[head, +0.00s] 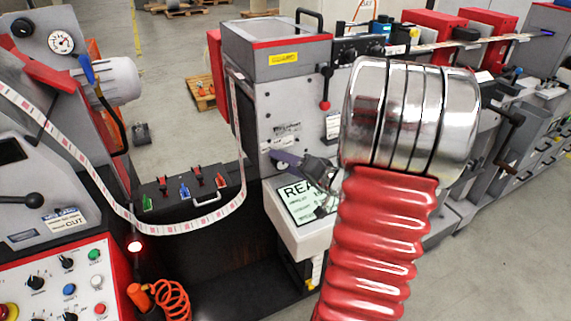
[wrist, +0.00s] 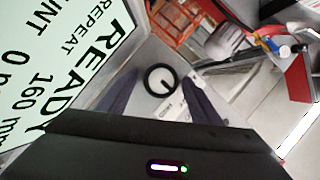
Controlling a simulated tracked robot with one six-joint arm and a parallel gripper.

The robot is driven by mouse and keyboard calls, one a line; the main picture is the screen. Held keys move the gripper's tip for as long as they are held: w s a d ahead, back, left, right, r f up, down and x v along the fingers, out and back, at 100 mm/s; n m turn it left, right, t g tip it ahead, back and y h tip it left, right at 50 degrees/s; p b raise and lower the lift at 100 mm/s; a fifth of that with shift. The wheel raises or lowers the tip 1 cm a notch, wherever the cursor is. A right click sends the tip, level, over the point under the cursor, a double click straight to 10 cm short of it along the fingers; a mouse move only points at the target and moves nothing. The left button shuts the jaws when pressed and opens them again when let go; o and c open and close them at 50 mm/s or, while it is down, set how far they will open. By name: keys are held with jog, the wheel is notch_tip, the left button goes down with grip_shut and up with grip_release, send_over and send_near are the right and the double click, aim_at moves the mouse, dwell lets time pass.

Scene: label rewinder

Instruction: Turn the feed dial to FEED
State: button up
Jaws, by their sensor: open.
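The round dial (wrist: 160,80) shows in the wrist view as a black ring with a pale face and a small dark pointer. It sits on a light grey panel beside the READY screen. My gripper (wrist: 161,77) is open, with one dark finger on each side of the dial in that view. I cannot tell whether the fingers touch it or how far off it is. In the head view my gripper (head: 280,160) is small and sits just above the READY screen (head: 299,203). There the dial is mostly hidden or too small to make out, and its setting labels are not readable.
My red ribbed arm covers the middle right of the head view. A printed label web (head: 160,226) hangs in a loop at the left. A button panel (head: 66,284) stands lower left. A red-knobbed lever (head: 325,88) is on the grey cabinet (head: 280,105).

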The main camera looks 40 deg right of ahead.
jog(key=shift+a, duration=0.1)
jog(key=c, duration=1.1)
jog(key=shift+f+m, duration=0.1)
jog(key=shift+m, duration=0.2)
jog(key=shift+f+m+t+y, duration=0.15)
jog(key=shift+m+t+y, duration=0.25)
jog(key=shift+m, duration=0.6)
jog(key=m+t, duration=0.1)
jog(key=m, duration=0.3)
jog(key=shift+f+t, duration=0.2)
jog(key=shift+t, duration=0.2)
jog(key=shift+o, duration=0.2)
